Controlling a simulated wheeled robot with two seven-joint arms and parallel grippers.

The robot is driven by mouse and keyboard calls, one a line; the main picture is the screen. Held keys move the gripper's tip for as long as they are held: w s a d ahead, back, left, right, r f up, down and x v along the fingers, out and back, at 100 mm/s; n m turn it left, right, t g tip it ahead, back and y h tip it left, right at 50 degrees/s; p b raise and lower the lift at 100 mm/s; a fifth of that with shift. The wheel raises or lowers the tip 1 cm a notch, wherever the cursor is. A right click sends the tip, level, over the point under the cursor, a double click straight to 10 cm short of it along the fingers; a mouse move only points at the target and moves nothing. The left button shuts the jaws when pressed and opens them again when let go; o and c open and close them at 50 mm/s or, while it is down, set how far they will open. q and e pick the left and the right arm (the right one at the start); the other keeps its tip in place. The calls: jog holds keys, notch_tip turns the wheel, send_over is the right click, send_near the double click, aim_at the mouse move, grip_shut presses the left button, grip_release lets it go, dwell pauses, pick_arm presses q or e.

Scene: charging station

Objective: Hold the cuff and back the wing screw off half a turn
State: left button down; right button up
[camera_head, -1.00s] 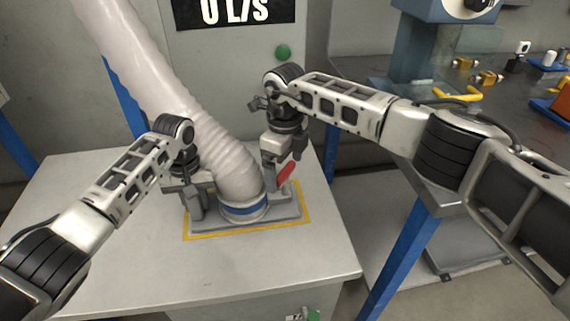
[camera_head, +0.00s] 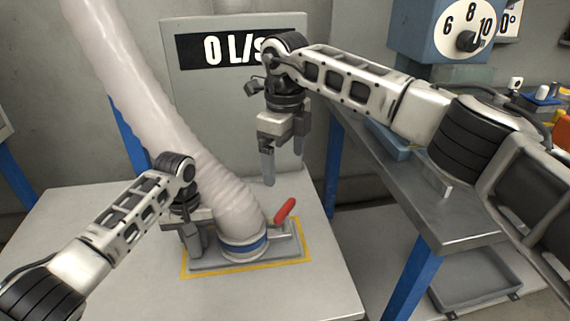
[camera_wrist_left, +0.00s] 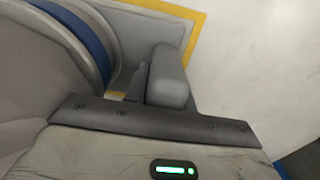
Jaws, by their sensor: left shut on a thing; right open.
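The cuff (camera_head: 244,248), a grey collar with a blue band at the lower end of the pale hose, sits upright on a grey base plate. Its blue band also shows in the left wrist view (camera_wrist_left: 88,38). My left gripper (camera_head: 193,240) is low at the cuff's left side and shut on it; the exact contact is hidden. A finger of it (camera_wrist_left: 167,78) shows in the left wrist view. The red wing screw (camera_head: 286,209) stands tilted at the plate's right rear. My right gripper (camera_head: 283,167) is open and empty, pointing down above and behind the wing screw, apart from it.
The plate lies inside a yellow outline (camera_head: 306,260) on a pale table (camera_head: 120,250). A grey panel with a "0 L/s" display (camera_head: 215,50) stands behind. A metal bench (camera_head: 440,215) is on the right. The table's front is clear.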

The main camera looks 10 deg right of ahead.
pick_arm(q)
jog(key=c, duration=1.1)
grip_release()
